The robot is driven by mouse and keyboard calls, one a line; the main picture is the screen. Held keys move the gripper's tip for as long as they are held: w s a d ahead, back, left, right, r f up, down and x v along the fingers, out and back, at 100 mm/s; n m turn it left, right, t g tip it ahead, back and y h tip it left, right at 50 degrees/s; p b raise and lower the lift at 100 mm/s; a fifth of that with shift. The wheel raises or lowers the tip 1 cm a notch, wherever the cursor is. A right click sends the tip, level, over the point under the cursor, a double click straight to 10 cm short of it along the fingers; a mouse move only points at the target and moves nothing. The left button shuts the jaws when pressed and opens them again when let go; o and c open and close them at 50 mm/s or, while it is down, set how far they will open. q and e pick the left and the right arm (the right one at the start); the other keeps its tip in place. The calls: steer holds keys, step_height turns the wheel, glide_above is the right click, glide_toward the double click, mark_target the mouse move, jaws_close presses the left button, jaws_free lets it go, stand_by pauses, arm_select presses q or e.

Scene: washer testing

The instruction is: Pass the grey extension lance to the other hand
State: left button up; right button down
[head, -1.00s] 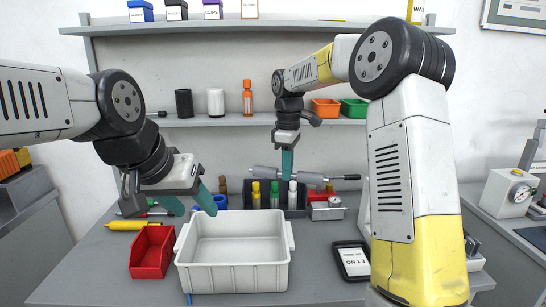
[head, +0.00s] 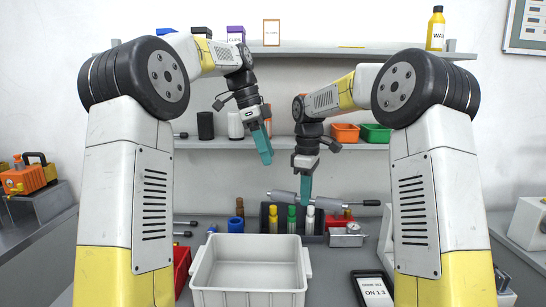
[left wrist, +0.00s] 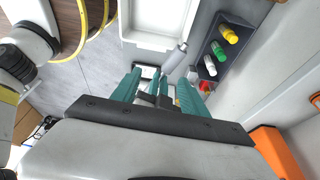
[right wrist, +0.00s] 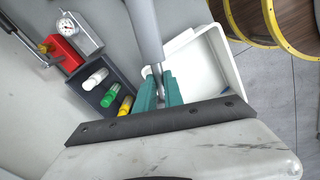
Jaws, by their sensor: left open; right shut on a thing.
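The grey extension lance (head: 284,196) is a long cylinder with a thinner dark-tipped end, held roughly level above the table. My right gripper (head: 306,190) is shut on it near its middle, fingers pointing down. In the right wrist view the lance (right wrist: 145,28) runs up and away from the shut fingers (right wrist: 160,88). My left gripper (head: 264,155) is open and empty, above and left of the lance, apart from it. In the left wrist view the lance (left wrist: 175,58) shows beyond the open fingers (left wrist: 162,88). Its middle is partly hidden by the right fingers.
A white bin (head: 248,299) stands on the table below. Behind it is a dark rack (head: 267,224) with yellow, green and white nozzles. A shelf (head: 240,143) runs behind both arms.

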mark_target(287, 193)
arm_select(q)
steer(key=w+d+f+m, duration=0.1)
steer(key=d+f, duration=0.1)
steer(key=f, duration=0.2)
steer(key=w+d+f+m+g, duration=0.1)
steer(key=d+f, duration=0.1)
steer(key=f, duration=0.3)
steer(key=w+d+f+m, duration=0.1)
steer(key=d+f+m, duration=0.1)
steer(key=f, duration=0.3)
steer(key=shift+h, duration=0.3)
jaws_close()
arm_select(e)
steer(key=c, duration=1.4)
jaws_free()
steer(key=shift+o, duration=0.2)
